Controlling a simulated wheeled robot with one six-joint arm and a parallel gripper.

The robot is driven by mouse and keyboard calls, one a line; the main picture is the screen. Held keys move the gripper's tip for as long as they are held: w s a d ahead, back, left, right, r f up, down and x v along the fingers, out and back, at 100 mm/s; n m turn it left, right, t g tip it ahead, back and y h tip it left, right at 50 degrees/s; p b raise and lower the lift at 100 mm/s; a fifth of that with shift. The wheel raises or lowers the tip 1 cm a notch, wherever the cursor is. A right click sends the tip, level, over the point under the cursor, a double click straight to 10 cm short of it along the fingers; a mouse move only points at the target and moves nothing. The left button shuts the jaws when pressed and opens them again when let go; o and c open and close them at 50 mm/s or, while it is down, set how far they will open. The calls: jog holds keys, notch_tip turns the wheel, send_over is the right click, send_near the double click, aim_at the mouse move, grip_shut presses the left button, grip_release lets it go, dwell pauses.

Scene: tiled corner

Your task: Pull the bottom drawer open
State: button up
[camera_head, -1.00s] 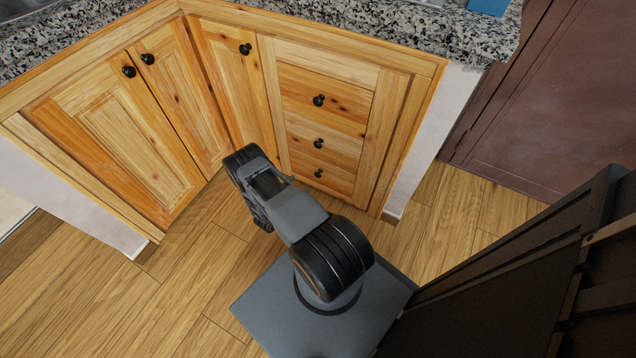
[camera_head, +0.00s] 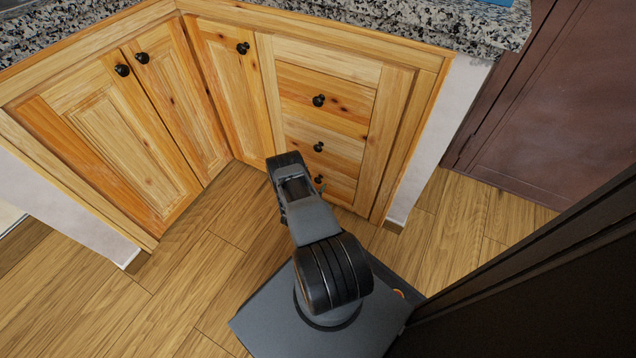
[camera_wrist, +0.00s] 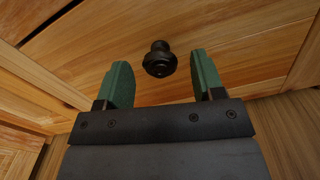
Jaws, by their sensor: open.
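The bottom drawer (camera_head: 340,189) is the lowest of three wooden drawers stacked in the cabinet, and it looks shut. Its dark round knob (camera_head: 318,179) shows just right of my arm, which hides the drawer's left part. In the wrist view, the knob (camera_wrist: 159,60) stands out from the wooden drawer front (camera_wrist: 225,40). My gripper (camera_wrist: 163,72) is open, with one green finger on each side of the knob in the picture. The knob appears just ahead of or level with the fingertips, and neither finger visibly touches it. The fingers cannot be made out in the head view.
The middle drawer (camera_head: 345,155) and top drawer (camera_head: 345,118) are above, each with a knob. Cabinet doors (camera_head: 120,140) stand to the left under a granite counter (camera_head: 400,20). A dark brown panel (camera_head: 560,100) is at right. The wooden floor (camera_head: 190,270) at left is clear.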

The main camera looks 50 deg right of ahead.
jog(key=shift+x, duration=1.1)
